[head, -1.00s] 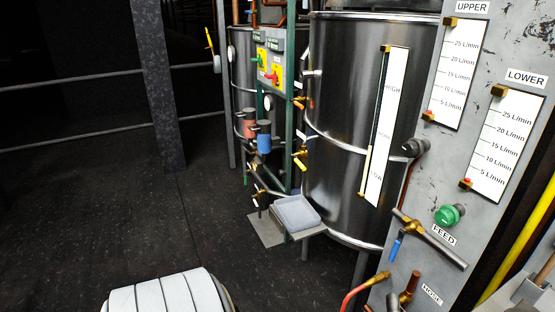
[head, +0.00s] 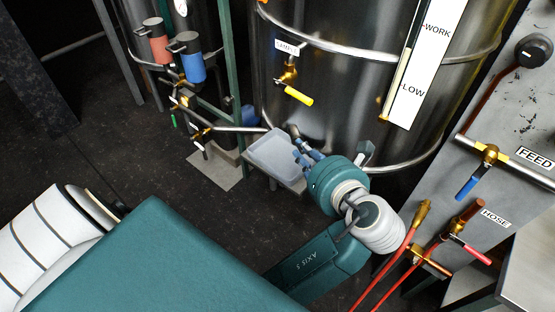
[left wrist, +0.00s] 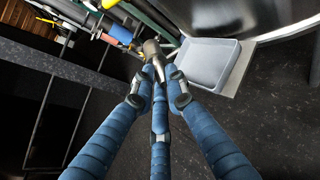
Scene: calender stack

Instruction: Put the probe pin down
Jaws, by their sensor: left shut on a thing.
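My left gripper (head: 304,155) has blue padded fingers and is at the right edge of the pale grey tray (head: 268,154) in the head view. In the left wrist view its fingers (left wrist: 156,82) are closed together on a small grey-brown metallic piece, the probe pin (left wrist: 151,48), which sticks out past the fingertips. In that view the tray (left wrist: 207,64) lies just right of the pin and looks empty. I cannot tell whether the pin touches anything. My right gripper is not in view.
A large steel tank (head: 335,95) stands behind the tray, with a yellow-handled valve (head: 296,95). Red and blue canisters (head: 192,62) hang at upper left. A grey panel (head: 515,110) with valves and red hoses (head: 385,270) stands at right. The dark floor is open at left.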

